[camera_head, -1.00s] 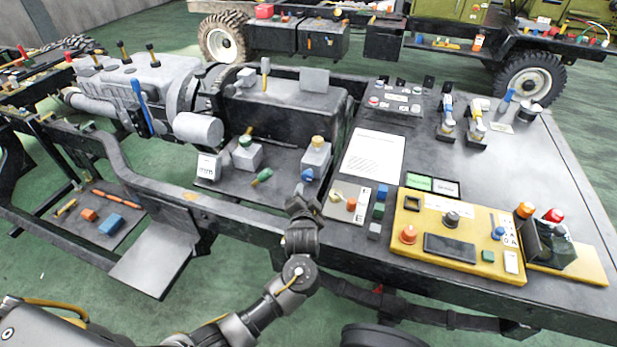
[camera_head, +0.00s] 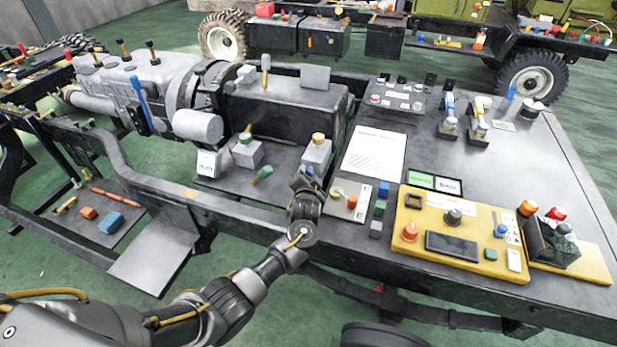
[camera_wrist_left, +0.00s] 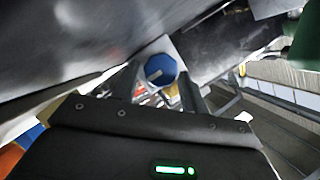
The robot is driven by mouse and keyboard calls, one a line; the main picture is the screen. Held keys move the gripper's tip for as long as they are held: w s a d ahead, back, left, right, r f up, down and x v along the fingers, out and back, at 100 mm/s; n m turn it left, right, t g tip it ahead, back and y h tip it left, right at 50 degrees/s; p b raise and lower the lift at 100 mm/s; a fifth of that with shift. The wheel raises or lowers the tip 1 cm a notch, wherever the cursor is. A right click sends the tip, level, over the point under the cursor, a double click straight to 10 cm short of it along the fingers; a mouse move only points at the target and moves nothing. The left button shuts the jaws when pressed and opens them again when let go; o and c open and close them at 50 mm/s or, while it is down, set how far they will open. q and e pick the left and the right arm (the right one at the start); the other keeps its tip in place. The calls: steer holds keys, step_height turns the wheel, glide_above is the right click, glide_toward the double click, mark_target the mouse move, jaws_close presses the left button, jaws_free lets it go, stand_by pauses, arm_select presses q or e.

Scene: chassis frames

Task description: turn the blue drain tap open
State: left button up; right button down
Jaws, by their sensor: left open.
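The blue drain tap (camera_head: 309,169) sits low on the front of a grey block with a yellow-brown knob on top (camera_head: 318,137). In the left wrist view the tap is a round blue knob (camera_wrist_left: 160,70) with a pale line across its face. My left gripper (camera_head: 307,181) is right at the tap, its fingers pointing at it. In the left wrist view the open fingers (camera_wrist_left: 161,84) stand on either side of the knob; I cannot tell whether they touch it. The gripper hides part of the tap in the head view. My right gripper is not in view.
A grey block with a green knob (camera_head: 247,152) and a green-handled part (camera_head: 262,175) stand to the left. A small panel with an orange knob (camera_head: 352,202) is close on the right, before the yellow control panel (camera_head: 470,262). The frame rail (camera_head: 240,218) runs below the gripper.

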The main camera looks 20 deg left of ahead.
arm_select(q)
steer(key=c, duration=0.7)
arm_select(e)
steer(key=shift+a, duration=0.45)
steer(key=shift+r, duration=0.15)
arm_select(q)
steer(key=shift+a+r+n+h+p, duration=0.1)
steer(key=shift+r+n+h+p, duration=0.1)
steer(key=shift+n+h+p, duration=0.6)
steer(key=shift+a+n+g+h+p, duration=0.15)
steer(key=shift+n+g+h+p, duration=0.2)
steer(key=shift+n+p, duration=0.6)
steer(key=n+h, duration=0.1)
steer(key=n, duration=0.1)
steer(key=n+h+p, duration=0.1)
steer(key=n, duration=0.1)
steer(key=shift+a+h, duration=0.35)
steer(key=shift+a+f+n+h, duration=0.1)
steer(key=shift+a+n+h, duration=0.05)
steer(key=shift+n+h, duration=0.8)
steer(key=shift+f+n+h, duration=0.1)
steer(key=shift+n+h, duration=0.25)
steer(key=shift+n, duration=0.55)
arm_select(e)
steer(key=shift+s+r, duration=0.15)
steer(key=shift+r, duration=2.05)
